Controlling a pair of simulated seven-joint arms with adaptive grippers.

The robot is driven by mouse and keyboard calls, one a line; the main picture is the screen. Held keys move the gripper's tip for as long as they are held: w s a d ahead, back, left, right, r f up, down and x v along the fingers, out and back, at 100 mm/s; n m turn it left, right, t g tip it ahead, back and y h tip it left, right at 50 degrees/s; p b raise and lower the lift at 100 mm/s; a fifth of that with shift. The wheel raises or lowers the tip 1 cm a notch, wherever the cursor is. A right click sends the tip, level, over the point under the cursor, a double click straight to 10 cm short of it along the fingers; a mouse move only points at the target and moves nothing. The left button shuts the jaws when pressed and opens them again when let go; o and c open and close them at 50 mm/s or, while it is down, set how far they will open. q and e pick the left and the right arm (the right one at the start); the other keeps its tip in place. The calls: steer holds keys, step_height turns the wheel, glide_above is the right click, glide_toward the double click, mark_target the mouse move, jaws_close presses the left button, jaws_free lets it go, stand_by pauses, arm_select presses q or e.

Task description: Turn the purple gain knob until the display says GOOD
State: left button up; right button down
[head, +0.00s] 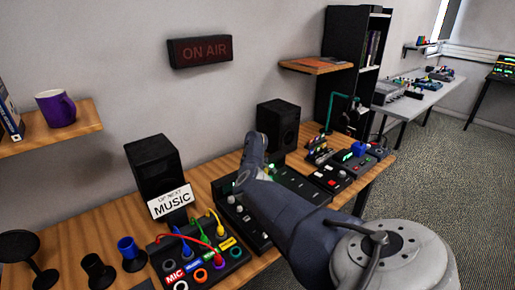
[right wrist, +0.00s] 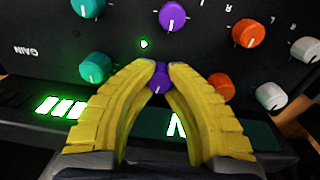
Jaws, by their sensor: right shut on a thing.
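In the right wrist view, the yellow fingers of my right gripper (right wrist: 160,72) are shut on a purple knob (right wrist: 158,82). This knob is in the same row as the GAIN label (right wrist: 25,50) and a teal knob (right wrist: 95,67). A display strip below shows lit green-white bars (right wrist: 62,106) and part of a letter (right wrist: 176,126). The fingers hide the rest, so its word cannot be read. In the head view my right arm covers much of the mixer (head: 285,180), and the gripper cannot be made out. My left gripper is not in view.
Another purple knob (right wrist: 172,17) is above the held one. An orange knob (right wrist: 221,86) is close to the right finger. In the head view a cable box (head: 200,262) with coloured plugs is left of the mixer, and speakers (head: 153,167) stand behind on the wooden desk.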

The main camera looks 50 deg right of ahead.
steer(key=shift+w+m, duration=0.1)
steer(key=shift+m, duration=1.4)
steer(key=shift+r, duration=0.1)
steer(key=c, duration=1.1)
jaws_free()
steer(key=shift+c, duration=0.2)
step_height(320, 180, up, 12)
steer(key=shift+a, duration=0.25)
